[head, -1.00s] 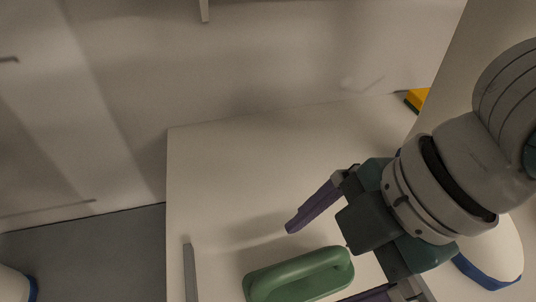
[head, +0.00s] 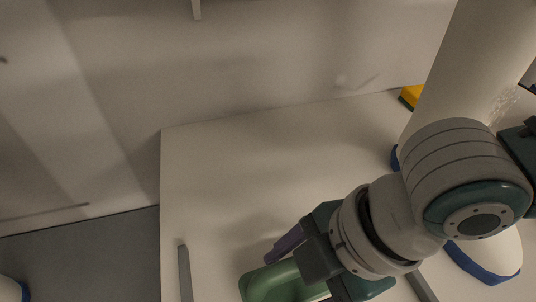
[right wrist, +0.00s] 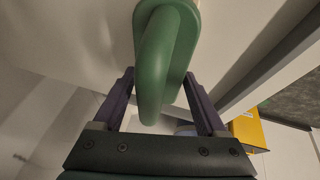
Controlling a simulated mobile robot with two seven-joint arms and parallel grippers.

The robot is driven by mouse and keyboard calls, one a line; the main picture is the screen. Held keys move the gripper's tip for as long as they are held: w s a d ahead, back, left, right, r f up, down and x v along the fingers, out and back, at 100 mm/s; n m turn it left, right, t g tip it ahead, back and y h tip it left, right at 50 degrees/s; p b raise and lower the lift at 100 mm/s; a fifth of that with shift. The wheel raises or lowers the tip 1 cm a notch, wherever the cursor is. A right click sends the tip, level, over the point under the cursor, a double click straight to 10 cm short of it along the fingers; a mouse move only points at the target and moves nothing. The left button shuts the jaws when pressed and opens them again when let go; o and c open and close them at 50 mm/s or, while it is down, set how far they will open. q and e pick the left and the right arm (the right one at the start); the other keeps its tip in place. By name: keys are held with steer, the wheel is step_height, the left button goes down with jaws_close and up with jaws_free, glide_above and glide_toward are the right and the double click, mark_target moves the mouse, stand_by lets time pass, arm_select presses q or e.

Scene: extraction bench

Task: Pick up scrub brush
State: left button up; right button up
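The scrub brush (head: 268,284) is green with a looped handle and lies on the white bench (head: 215,165) at the bottom of the head view. Its green handle (right wrist: 156,62) fills the upper middle of the right wrist view. My right gripper (right wrist: 158,76) is open, with one purple finger on each side of the handle and gaps visible beside it. In the head view one purple finger (head: 284,243) shows just behind the brush; my wrist hides the other finger and the brush's right end. My left gripper is not in view.
A yellow block (head: 410,96) lies at the back right of the bench; a yellow object (right wrist: 246,128) also shows in the right wrist view. A grey bar (head: 184,272) stands left of the brush. The bench's left and back area is clear.

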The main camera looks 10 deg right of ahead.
steer(key=c, duration=1)
steer(key=shift+r, duration=0.1)
step_height(320, 180, up, 20)
steer(key=p, duration=0.3)
steer(key=shift+p, duration=0.35)
